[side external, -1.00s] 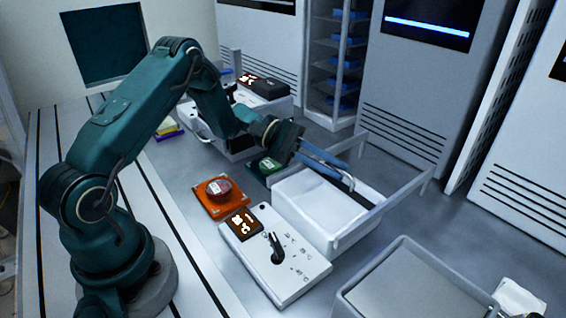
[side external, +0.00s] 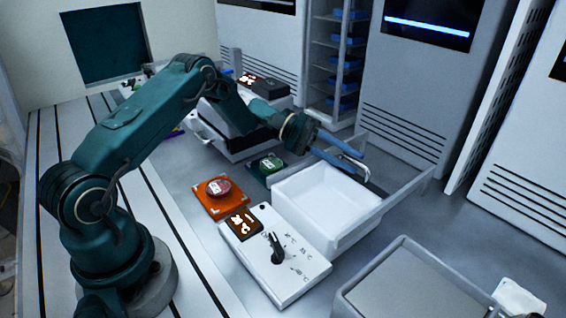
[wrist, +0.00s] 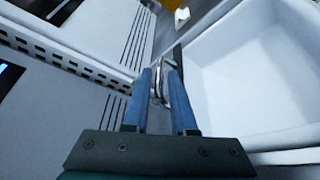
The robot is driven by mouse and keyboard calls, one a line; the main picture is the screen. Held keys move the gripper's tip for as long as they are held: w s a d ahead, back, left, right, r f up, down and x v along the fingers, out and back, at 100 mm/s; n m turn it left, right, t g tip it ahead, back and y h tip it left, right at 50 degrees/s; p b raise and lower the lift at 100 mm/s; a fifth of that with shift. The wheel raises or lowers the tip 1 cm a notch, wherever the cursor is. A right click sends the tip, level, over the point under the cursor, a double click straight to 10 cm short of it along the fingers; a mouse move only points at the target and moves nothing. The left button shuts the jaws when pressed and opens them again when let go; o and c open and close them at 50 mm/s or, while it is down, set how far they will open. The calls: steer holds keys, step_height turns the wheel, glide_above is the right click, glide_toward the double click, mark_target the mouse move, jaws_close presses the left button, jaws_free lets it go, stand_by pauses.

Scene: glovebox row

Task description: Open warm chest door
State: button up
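The warm chest appears to be the white open-topped chest (side external: 327,200) in the middle of the bench, with pale rails (side external: 408,192) running off to its right. In the side view its white interior is in sight. It fills the right of the wrist view (wrist: 245,75). My gripper (side external: 362,165) reaches over its far right edge. In the wrist view my two blue fingers (wrist: 161,75) close around a silver handle (wrist: 158,88). The door panel itself is hard to make out.
In front of the chest is a white control box (side external: 274,255) with a lit display and black knob. An orange tray with a round item (side external: 219,188) and a green one (side external: 268,163) lie left. A grey open bin (side external: 415,285) stands front right. Tall cabinets (side external: 420,80) line the back.

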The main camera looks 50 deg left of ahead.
steer(key=shift+v, duration=2.55)
steer(key=shift+d, duration=0.15)
